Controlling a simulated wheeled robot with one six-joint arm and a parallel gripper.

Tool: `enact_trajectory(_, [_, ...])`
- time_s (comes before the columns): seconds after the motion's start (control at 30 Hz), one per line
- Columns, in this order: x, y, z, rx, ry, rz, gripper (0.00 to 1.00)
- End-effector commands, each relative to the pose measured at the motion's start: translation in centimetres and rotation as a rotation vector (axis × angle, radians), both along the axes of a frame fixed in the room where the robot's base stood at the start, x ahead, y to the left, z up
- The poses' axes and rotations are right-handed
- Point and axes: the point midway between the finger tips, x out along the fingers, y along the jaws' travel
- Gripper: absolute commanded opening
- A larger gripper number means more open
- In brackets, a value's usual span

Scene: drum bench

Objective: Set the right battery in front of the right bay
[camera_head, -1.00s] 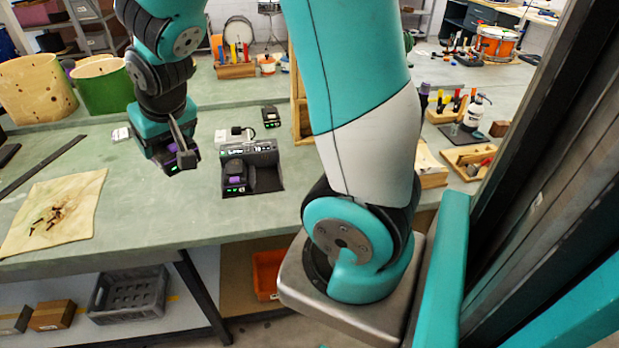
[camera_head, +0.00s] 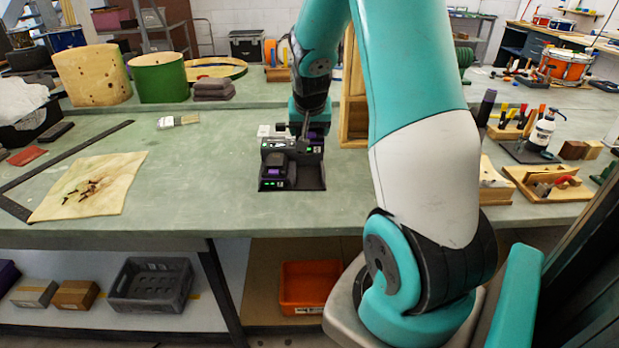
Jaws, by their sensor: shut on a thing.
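The black charger (camera_head: 316,187) stands on the bench, with two bays side by side. A black and purple battery (camera_head: 276,166) sits in its left bay, and the right bay (camera_head: 308,172) looks empty. My gripper (camera_head: 311,131) is at the charger's back right, above or just behind the right bay; the exact depth is hard to tell. It is shut on a dark battery (camera_head: 320,128) with a bit of purple, mostly hidden behind the fingers and the charger.
A wooden frame (camera_head: 354,115) stands close right of my gripper. The bench left of the charger is clear.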

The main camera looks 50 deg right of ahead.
Motion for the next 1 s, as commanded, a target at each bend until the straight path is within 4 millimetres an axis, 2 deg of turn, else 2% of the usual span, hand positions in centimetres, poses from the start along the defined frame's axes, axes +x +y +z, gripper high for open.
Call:
enact_trajectory(0.03, [0.0,0.0,-1.5,0.003,0.006,0.000,0.31])
enact_trajectory(0.2, [-0.1,0.1,-6.1,0.002,0.004,0.001,0.31])
enact_trajectory(0.33, [0.0,0.1,-8.6,0.001,0.002,0.000,0.31])
enact_trajectory(0.57, [0.0,0.0,-10.7,-0.001,0.000,0.001,0.31])
enact_trajectory(0.77, [0.0,0.0,-13.5,-0.001,0.000,0.002,0.31])
enact_trajectory(1.0, [0.1,0.0,-13.9,-0.003,-0.003,0.001,0.31])
